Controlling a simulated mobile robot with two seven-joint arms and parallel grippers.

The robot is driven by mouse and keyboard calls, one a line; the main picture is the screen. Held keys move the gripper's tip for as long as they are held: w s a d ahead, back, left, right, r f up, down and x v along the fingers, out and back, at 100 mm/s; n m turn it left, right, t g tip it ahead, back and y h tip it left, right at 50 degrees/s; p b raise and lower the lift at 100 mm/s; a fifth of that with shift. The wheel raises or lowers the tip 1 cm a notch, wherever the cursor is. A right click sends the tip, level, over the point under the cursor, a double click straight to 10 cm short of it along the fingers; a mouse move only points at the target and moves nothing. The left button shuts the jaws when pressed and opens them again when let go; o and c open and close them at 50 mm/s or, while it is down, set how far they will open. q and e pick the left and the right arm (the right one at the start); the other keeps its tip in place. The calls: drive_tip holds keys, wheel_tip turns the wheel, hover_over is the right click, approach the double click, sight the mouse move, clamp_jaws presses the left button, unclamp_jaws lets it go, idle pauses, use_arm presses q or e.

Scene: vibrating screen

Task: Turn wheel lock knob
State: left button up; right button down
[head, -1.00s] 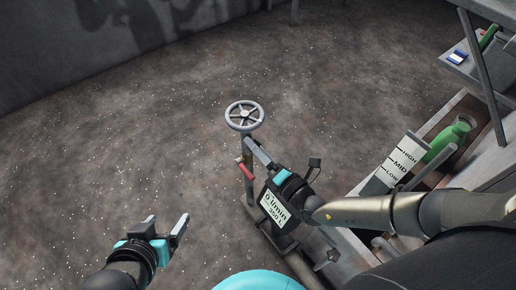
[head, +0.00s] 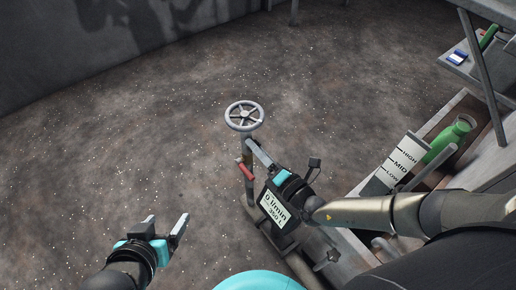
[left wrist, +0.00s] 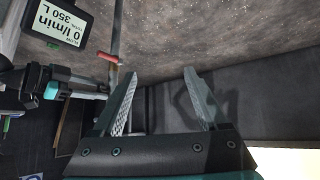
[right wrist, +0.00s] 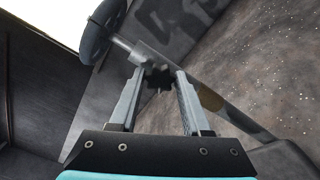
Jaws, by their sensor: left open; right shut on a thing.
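A grey spoked handwheel (head: 244,115) tops an upright post. In the right wrist view the wheel's dark rim (right wrist: 97,32) and its stem show at the upper left. A small dark lobed lock knob (right wrist: 157,78) sits on the stem's collar, below the wheel. My right gripper (right wrist: 157,84) is shut on this knob, with one finger on each side. In the head view the right gripper (head: 250,146) reaches the post just under the wheel and hides the knob. My left gripper (head: 168,222) is open and empty, low and left of the post.
A red lever (head: 247,172) is on the post below my right gripper. A flow display (head: 273,207) reading 0 l/min stands beside it. The floor left of the post is clear.

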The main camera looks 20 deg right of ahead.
use_arm(q)
drive_tip(key=shift+w+d+t, duration=0.3)
drive_tip(key=shift+d+t, duration=0.2)
drive_tip(key=shift+d, duration=0.05)
use_arm(e)
drive_tip(key=n, duration=2.3)
drive_tip(key=shift+s+f+n, duration=0.1)
drive_tip(key=shift+n, duration=0.3)
use_arm(q)
drive_tip(key=shift+s+a, duration=0.1)
use_arm(e)
drive_tip(key=shift+c, duration=2)
unclamp_jaws()
